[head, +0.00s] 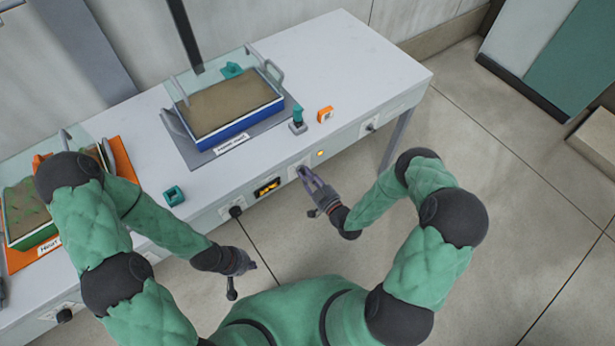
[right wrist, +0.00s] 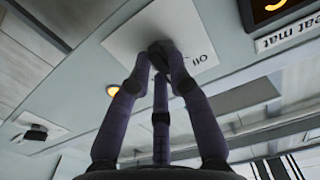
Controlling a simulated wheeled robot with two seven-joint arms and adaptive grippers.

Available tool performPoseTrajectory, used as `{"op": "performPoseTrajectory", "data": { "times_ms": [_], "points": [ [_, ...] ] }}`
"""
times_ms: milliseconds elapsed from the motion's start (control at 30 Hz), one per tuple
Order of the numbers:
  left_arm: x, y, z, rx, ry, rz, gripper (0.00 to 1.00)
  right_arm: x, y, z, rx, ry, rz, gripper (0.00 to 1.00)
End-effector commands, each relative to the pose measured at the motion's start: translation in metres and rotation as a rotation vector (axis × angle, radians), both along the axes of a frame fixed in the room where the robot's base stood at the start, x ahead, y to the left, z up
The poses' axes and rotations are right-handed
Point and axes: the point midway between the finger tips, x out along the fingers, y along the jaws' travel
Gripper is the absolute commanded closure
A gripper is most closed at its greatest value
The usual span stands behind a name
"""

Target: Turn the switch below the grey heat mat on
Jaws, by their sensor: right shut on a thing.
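The grey heat mat (head: 184,147) lies on the white bench under a blue tray of soil. On the bench front below it is a white switch plate (right wrist: 125,50) with a dark switch knob (right wrist: 160,46); part of its printed lettering shows in the right wrist view. My right gripper (head: 304,172) reaches the plate, and its fingers (right wrist: 158,62) are shut around the knob, hiding much of it. The knob's exact angle is hard to tell. My left gripper (head: 246,264) hangs in front of the bench, away from the switch; its jaw state is unclear.
An amber lamp (right wrist: 113,91) glows beside the plate. A display (head: 267,187) with orange digits and a black knob (head: 235,211) sit on the bench front to the left. An orange heat mat (head: 122,155) lies further left.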

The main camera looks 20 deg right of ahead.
Motion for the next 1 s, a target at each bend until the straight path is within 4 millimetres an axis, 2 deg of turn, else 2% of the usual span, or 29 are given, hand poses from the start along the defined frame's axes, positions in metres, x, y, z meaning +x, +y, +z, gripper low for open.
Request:
{"op": "performPoseTrajectory", "data": {
  "times_ms": [600, 1000],
  "points": [
    [0.000, 0.000, -0.015, 0.000, 0.000, 0.000, 1.00, -0.001, 0.001, -0.004, 0.520, 0.192, -0.002, 1.00],
    [0.000, 0.000, -0.018, 0.000, 0.000, 0.000, 1.00, -0.001, 0.002, -0.004, 0.697, 0.257, -0.002, 1.00]
  ]
}}
